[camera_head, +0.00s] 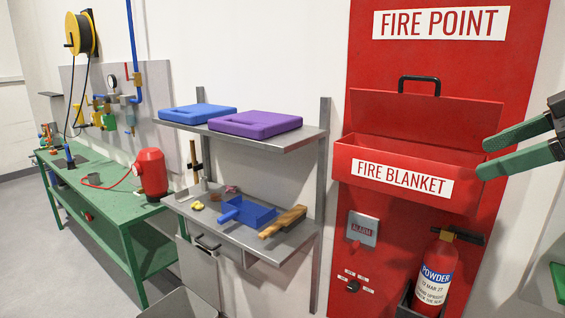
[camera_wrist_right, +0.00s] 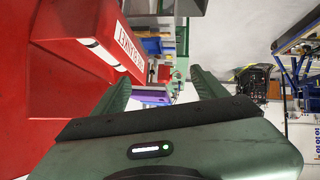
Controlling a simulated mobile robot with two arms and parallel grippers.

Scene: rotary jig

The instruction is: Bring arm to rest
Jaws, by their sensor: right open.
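My right gripper (camera_head: 484,157) reaches in from the right edge of the head view. Its two green fingers are spread apart with nothing visible between them. The fingertips point left, by the right end of the red fire blanket box (camera_head: 350,166); I cannot tell whether they touch it. The box's lid (camera_head: 430,107) is raised, with a black handle on top. In the right wrist view the open gripper (camera_wrist_right: 160,72) shows both fingers, with the red box (camera_wrist_right: 80,45) on the left. My left gripper is not in view.
A powder extinguisher (camera_head: 436,275) stands low on the red panel (camera_head: 475,60), near an alarm box (camera_head: 362,229). A steel shelf (camera_head: 290,140) carries blue and purple cases. The lower shelf (camera_head: 285,250) holds a blue dustpan and brush. A green bench (camera_head: 120,215) stands left.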

